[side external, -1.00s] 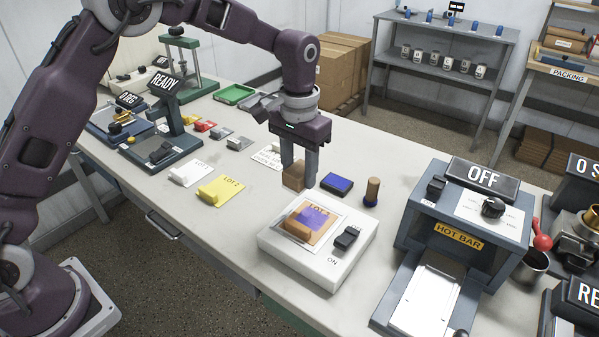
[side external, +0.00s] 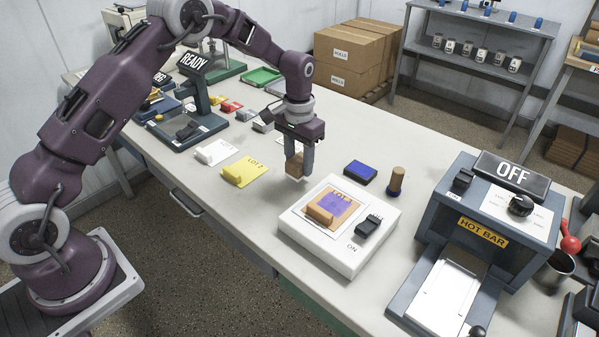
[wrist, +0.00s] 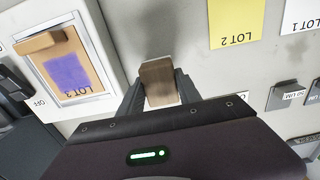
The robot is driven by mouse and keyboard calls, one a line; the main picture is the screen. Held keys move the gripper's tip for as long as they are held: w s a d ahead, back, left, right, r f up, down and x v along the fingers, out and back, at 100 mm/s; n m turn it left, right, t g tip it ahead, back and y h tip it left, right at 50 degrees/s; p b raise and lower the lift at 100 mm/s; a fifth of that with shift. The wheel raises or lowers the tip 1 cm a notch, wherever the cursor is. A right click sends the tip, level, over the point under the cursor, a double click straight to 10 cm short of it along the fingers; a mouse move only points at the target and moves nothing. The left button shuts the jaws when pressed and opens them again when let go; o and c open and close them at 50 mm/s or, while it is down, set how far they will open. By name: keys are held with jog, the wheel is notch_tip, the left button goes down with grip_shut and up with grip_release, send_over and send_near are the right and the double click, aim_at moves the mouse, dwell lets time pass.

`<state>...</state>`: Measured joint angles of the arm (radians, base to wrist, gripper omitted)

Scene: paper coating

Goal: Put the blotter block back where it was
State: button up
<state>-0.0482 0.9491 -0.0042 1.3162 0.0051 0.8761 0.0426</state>
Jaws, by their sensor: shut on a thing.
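My gripper (side external: 299,174) is shut on the wooden blotter block (side external: 294,165), upright between its fingers. In the wrist view the block (wrist: 159,83) shows between both fingers, with a white edge at its far end. The block appears a little above the table; the exact gap is hard to tell. It is behind and left of the white box (side external: 340,262), apart from it. On that box lies an orange LOT 3 sheet (wrist: 83,55) with a purple patch and a tan bar at one end. Printed table labels are partly hidden by my gripper.
The yellow LOT 2 card (side external: 247,170) and white LOT 1 card (side external: 215,151) lie left of the gripper. A blue pad (side external: 360,171) and a wooden-handled stamp (side external: 396,181) are to the right. The hot bar machine (side external: 485,220) stands at the right front.

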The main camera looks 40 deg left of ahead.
aim_at(299, 171)
jog(key=shift+f, duration=1.6)
jog(key=shift+f, duration=0.15)
jog(key=o, duration=1.3)
